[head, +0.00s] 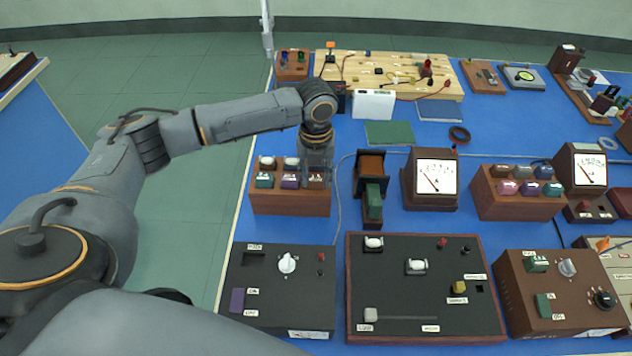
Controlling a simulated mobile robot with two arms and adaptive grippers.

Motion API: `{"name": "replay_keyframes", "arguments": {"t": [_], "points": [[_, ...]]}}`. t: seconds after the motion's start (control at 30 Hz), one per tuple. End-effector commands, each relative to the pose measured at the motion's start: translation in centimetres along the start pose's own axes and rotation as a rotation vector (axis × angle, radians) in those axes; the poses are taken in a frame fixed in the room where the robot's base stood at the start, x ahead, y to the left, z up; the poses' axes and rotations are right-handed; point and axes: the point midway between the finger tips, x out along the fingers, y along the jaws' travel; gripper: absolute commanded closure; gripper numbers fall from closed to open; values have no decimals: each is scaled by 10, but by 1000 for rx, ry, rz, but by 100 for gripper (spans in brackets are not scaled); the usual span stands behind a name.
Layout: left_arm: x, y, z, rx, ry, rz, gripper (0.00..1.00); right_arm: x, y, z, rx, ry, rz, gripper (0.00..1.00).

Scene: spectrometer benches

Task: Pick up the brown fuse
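A wooden fuse rack (290,203) stands left of centre on the blue bench, with white, green and purple fuses in it. A small dark brown fuse (316,182) seems to sit at its front right, just below my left gripper (316,180). My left gripper points down over the right side of this rack and hides its back right place. Its fingertips are too small and blurred to tell whether they are open or touching the fuse. My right gripper is not in view.
A second fuse rack (515,206) with several coloured fuses stands at the right. A wooden block device with a green part (374,201) stands close right of the left rack. Control panels (425,300) fill the front.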

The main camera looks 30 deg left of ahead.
Motion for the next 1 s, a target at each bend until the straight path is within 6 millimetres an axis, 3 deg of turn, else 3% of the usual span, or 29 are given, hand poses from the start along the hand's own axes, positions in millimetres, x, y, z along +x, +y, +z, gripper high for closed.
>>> {"name": "replay_keyframes", "arguments": {"t": [0.1,0.37,0.57,0.7,1.0], "points": [[0,0,0,0,0,0,92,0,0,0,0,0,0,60],[-1,0,0,0,0,0,92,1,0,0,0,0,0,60],[-13,0,1,0,-1,-2,92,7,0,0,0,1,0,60],[-35,0,-2,2,-2,-3,92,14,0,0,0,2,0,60],[-94,13,-57,4,-3,-1,92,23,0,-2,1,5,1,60]]}}
